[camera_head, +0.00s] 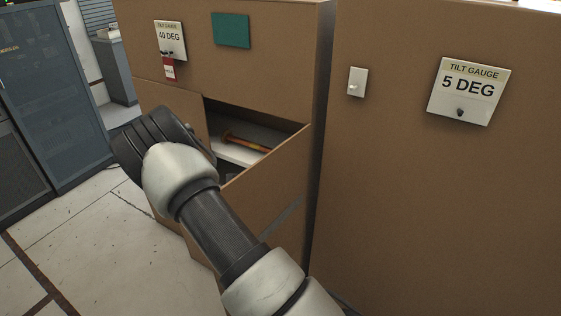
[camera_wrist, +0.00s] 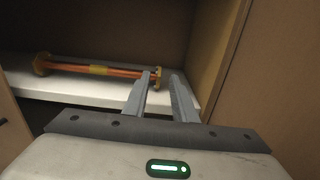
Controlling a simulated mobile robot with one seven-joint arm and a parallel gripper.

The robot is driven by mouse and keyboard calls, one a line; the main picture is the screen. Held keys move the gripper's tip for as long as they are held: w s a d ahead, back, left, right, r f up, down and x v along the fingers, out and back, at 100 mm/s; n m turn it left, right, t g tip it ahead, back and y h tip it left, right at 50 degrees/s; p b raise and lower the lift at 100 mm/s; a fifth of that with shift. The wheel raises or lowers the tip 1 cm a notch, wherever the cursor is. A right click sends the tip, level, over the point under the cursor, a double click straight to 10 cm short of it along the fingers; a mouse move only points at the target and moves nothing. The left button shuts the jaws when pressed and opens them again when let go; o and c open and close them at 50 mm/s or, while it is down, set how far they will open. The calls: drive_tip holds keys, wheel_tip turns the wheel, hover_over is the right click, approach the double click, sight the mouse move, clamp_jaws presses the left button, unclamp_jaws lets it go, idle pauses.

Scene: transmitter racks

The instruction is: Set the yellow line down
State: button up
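An orange-red rod with yellow end caps and a yellow middle band (camera_wrist: 98,70) lies on a white shelf (camera_wrist: 75,92) inside a brown cabinet. It also shows in the head view (camera_head: 245,143) through the cabinet's opening. It is the only thing with yellow on it that I can pick out as the line. My gripper (camera_wrist: 164,76) points into the opening, at the rod's right end. In the head view my wrist hides the fingers.
The cabinet wall (camera_wrist: 222,55) is close to the right of my fingers. A red tag (camera_head: 169,69) hangs under the 40 DEG gauge (camera_head: 170,38). A second cabinet (camera_head: 420,190) bears a 5 DEG gauge (camera_head: 469,90) and a switch (camera_head: 357,82).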

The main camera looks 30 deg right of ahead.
drive_tip(key=v, duration=0.3)
drive_tip(key=shift+s+a, duration=0.2)
drive_tip(key=shift+a, duration=0.1)
drive_tip(key=shift+c, duration=0.3)
idle(0.7)
